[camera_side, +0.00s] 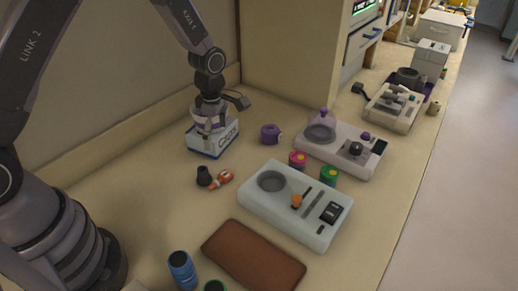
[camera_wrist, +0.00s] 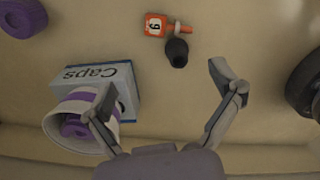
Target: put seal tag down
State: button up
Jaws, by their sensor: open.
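An orange seal tag (camera_wrist: 157,25) with a white number patch lies flat on the bench in the wrist view, beside a small black knob-like piece (camera_wrist: 177,53). In the side view the tag (camera_side: 220,180) lies in front of the Caps box, with the black piece (camera_side: 204,176) at its left. My gripper (camera_wrist: 165,90) is open and nothing shows between its fingers. In the side view my gripper (camera_side: 214,112) is at the Caps box (camera_side: 210,146). In the wrist view its left finger overlaps a white and purple cup (camera_wrist: 72,122); I cannot tell whether they touch.
A purple roll (camera_side: 270,134) stands right of the box. A pale tray device (camera_side: 275,215), pink (camera_side: 297,160) and green (camera_side: 329,175) pots, and another device (camera_side: 340,150) fill the right. A brown pad (camera_side: 252,258) and blue can (camera_side: 182,268) are in front.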

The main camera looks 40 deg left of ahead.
send_over(224, 175)
jog(key=f, duration=0.7)
jog(key=shift+s+a+f, duration=0.2)
jog(key=shift+s+f, duration=0.1)
jog(key=shift+w+d+f, duration=0.1)
jog(key=shift+f, duration=1.45)
jog(key=shift+w+d+f, duration=0.1)
jog(key=shift+f, duration=1.4)
jog(key=c, duration=0.9)
jog(key=shift+o, duration=0.2)
jog(key=shift+r, duration=0.1)
